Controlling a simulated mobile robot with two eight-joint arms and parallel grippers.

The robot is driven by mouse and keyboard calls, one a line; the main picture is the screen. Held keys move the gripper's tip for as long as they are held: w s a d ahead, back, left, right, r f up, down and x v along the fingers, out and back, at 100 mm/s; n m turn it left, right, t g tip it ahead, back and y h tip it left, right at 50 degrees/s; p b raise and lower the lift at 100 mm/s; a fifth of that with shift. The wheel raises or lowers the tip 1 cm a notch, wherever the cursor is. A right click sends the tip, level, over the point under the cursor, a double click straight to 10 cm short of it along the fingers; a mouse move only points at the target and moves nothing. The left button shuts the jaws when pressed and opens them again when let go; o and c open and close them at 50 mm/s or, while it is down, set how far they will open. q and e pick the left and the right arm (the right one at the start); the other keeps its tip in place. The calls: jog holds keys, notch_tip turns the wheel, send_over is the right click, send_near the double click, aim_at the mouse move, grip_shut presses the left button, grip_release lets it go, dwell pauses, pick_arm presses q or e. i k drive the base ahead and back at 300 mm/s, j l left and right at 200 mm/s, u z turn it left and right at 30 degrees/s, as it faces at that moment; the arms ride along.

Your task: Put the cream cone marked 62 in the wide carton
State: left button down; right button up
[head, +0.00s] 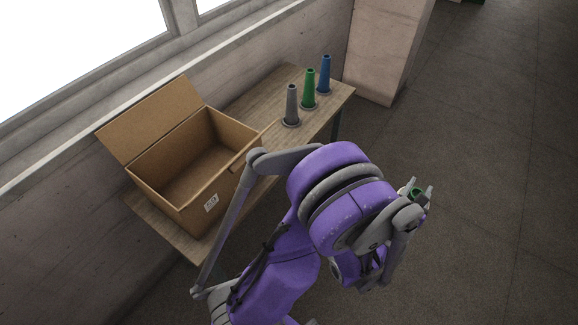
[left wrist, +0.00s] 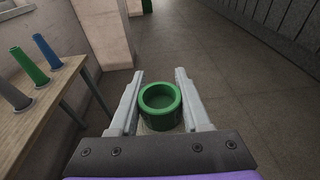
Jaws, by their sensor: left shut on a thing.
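My left gripper (head: 422,192) is out over the floor to the right of the bench. In the left wrist view its two fingers (left wrist: 160,100) are shut on a green ring-ended piece (left wrist: 160,97), seen end-on. A little pale surface shows below its rim, but I cannot tell whether this is the cream cone, and no mark 62 is readable. An open brown carton (head: 172,207) with a small white label stands on the bench, its back flap raised; its visible inside looks empty. My right gripper is not in view.
Grey (head: 291,105), green (head: 309,90) and blue (head: 325,75) slim cones stand upright on the far end of the wooden bench (head: 255,105). A pale pillar (head: 385,50) stands beyond them. A wall and window run behind the bench. Floor to the right is clear.

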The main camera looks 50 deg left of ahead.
aim_at(214, 170)
jog(key=k+j, duration=1.05)
jog(key=k+l+u, duration=0.05)
jog(key=k, duration=0.05)
